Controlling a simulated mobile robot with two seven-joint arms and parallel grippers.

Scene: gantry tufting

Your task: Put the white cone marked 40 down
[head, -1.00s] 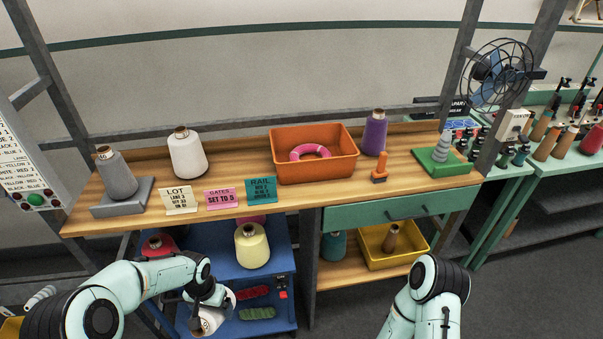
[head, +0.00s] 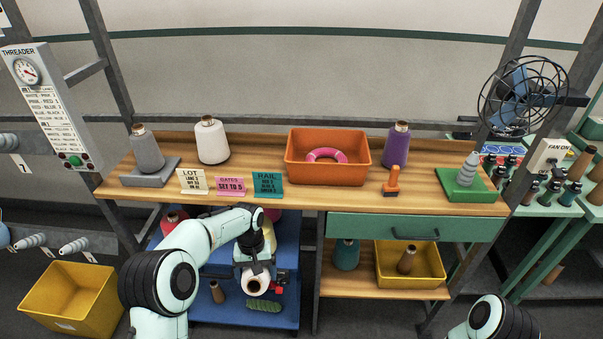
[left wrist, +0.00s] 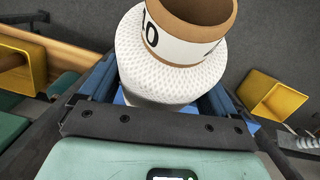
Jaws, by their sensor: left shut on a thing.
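The white cone marked 40 (left wrist: 165,75) fills the top of the left wrist view, its brown core open toward the camera. Part of its printed mark shows on the pale band. My left gripper (head: 254,267) is shut on it. In the head view the cone (head: 256,283) is tipped toward me, in front of the blue shelf unit (head: 288,240). I cannot tell whether it touches the unit. My right arm shows at the lower right of the head view, but its gripper is out of frame.
The wooden bench top (head: 330,199) holds another white cone (head: 212,141), a grey cone (head: 147,150), an orange bin (head: 327,173) and a purple cone (head: 396,145). A yellow bin (head: 68,300) stands at left. A brown spool (head: 217,292) and green roll (head: 264,305) are low on the blue unit.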

